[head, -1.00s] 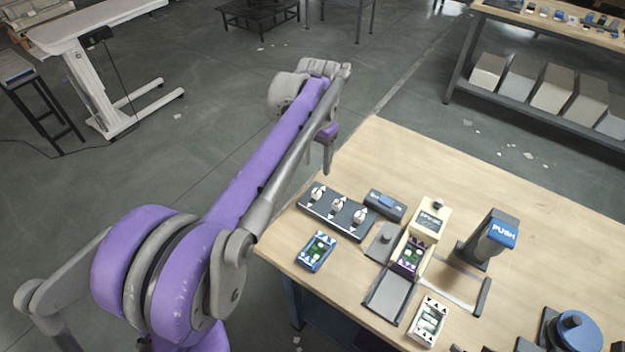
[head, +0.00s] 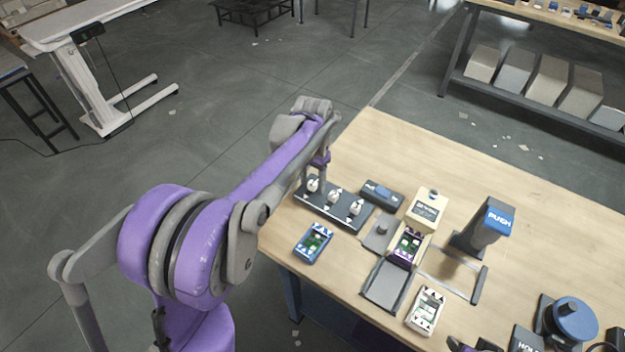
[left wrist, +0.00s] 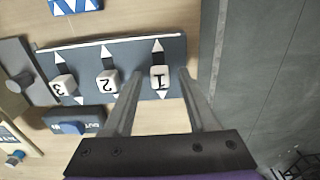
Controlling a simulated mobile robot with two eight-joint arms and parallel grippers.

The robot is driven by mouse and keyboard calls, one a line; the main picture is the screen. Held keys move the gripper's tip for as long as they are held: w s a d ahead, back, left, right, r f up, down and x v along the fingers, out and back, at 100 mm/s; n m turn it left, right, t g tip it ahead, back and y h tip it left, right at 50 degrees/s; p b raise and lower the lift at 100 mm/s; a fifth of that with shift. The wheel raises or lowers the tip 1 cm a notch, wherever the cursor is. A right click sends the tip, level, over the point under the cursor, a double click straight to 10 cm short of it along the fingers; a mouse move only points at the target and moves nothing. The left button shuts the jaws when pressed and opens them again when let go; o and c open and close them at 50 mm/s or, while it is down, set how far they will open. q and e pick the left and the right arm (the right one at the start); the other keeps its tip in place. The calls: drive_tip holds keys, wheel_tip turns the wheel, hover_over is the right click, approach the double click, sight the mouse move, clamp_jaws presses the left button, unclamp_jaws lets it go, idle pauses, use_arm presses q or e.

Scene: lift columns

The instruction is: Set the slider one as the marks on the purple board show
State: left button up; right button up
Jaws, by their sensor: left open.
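The dark slider panel (head: 345,212) holds three white numbered knobs on tracks with white arrowheads. The slider one knob (left wrist: 160,78) is at the right end of the row in the left wrist view; slider two (left wrist: 107,82) and slider three (left wrist: 64,86) are beside it. My left gripper (head: 318,180) is open over slider one. In the left wrist view its fingers (left wrist: 162,75) stand either side of that knob; contact cannot be told. The purple board (head: 406,247) has a green panel with small white marks, too small to read.
A blue-framed board (head: 313,242) and a white board (head: 426,310) lie nearby. A dark box with a blue button (head: 381,194) sits behind the panel. The PUSH post (head: 484,230) and blue dial (head: 571,320) stand right. The back tabletop is clear.

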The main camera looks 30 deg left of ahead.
use_arm(q)
clamp_jaws()
idle(1.4)
